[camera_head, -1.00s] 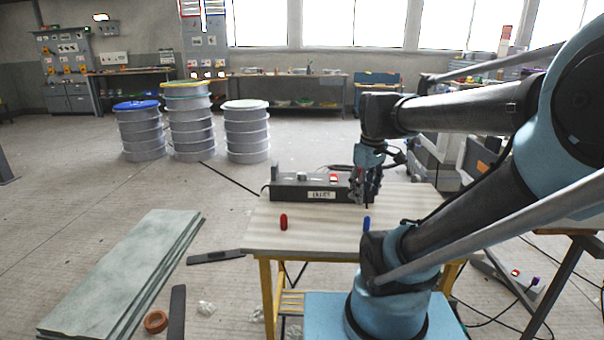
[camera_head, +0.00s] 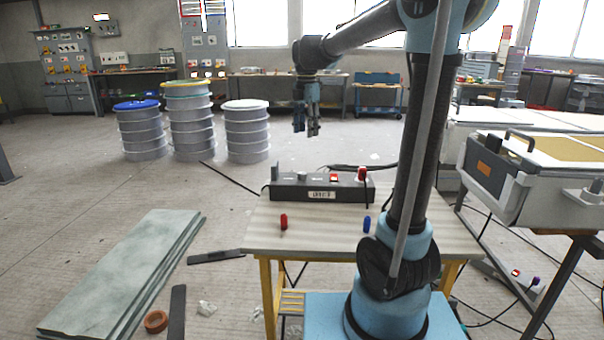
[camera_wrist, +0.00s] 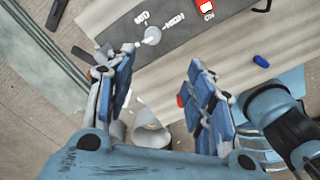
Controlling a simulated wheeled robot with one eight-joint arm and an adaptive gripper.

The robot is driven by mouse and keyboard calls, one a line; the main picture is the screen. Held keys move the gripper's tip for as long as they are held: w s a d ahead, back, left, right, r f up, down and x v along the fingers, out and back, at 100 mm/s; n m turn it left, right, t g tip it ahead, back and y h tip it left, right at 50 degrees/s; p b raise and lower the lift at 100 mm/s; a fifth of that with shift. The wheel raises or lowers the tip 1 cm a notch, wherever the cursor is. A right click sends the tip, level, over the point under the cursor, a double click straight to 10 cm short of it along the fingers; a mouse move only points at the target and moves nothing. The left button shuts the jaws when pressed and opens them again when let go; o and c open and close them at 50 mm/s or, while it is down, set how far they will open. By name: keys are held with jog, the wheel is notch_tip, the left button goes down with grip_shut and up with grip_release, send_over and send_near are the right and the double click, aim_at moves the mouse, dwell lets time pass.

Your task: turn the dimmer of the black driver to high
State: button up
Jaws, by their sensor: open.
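The black driver (camera_head: 322,194) is a long dark box on the table. In the wrist view its top (camera_wrist: 110,45) carries a round grey dimmer knob (camera_wrist: 153,35). The labels MED and HIGH are beside the knob. Its white pointer aims to the lower left, away from HIGH; no label is readable there. The knob also shows in the head view (camera_head: 301,176). My gripper (camera_head: 306,132) is open and empty, raised well above and apart from the driver. Its two blue fingers (camera_wrist: 162,62) point towards the driver in the wrist view.
A red switch (camera_head: 334,178) marked ON and a red knob (camera_head: 361,174) are on the driver's right half. Cables lie behind the driver.

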jog(key=w+a+n, duration=0.1)
send_near(302, 173)
jog(key=f, duration=0.9)
jog(key=shift+w+f, duration=0.1)
jog(key=shift+w, duration=0.1)
jog(key=shift+c, duration=0.5)
jog(key=c, duration=1)
